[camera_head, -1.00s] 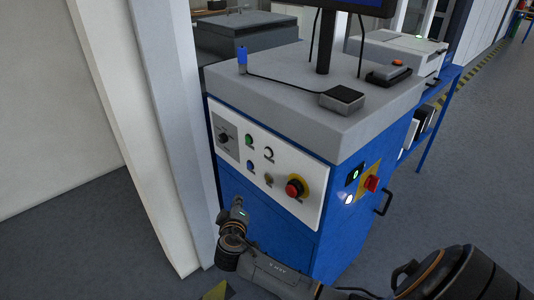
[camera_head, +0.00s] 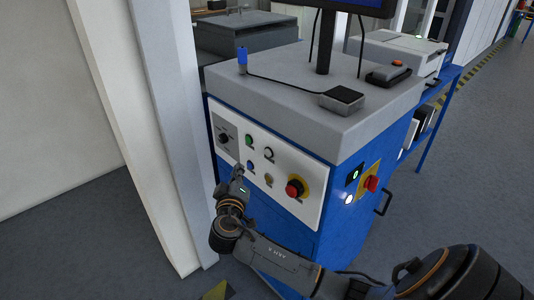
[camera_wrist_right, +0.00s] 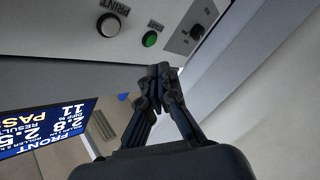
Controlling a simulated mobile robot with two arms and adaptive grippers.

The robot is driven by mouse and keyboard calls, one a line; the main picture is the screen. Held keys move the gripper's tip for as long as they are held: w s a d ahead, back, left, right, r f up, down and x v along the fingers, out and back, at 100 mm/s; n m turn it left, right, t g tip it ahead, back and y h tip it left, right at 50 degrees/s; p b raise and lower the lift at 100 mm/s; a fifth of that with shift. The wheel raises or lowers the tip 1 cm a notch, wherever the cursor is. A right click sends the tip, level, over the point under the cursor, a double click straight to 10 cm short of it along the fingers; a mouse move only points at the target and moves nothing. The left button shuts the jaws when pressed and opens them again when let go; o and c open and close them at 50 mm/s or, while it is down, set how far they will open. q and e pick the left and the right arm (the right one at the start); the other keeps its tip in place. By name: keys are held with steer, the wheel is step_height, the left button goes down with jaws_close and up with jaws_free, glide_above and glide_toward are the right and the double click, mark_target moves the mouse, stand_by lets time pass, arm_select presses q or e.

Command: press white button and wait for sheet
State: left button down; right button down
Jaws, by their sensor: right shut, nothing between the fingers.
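The white button (camera_head: 268,153) sits in the upper row of the white control panel (camera_head: 311,212), right of a green button (camera_head: 249,141). In the right wrist view, the white button (camera_wrist_right: 108,25) has a PRINT label beside it. The green button (camera_wrist_right: 149,39) is nearer the fingers there. My right gripper (camera_head: 239,173) is shut and empty, near the panel's left part by the blue button (camera_head: 250,166). In the wrist view its closed fingertips (camera_wrist_right: 160,70) show a little apart from the white button. My left gripper is not in view.
A red emergency knob (camera_head: 294,188) on yellow is at the panel's right. A black selector knob (camera_head: 224,138) is at its left. A pale upright post (camera_head: 180,130) stands close left of the blue cabinet. A white machine (camera_head: 400,50) stands behind right. The wrist view shows a screen (camera_wrist_right: 40,128) reading PASS.

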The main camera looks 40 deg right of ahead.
mark_target(268, 153)
steer(key=d, duration=0.7)
steer(key=shift+w+d, duration=0.3)
steer(key=shift+d, duration=0.05)
stand_by(1.1)
steer(key=shift+d, duration=0.4)
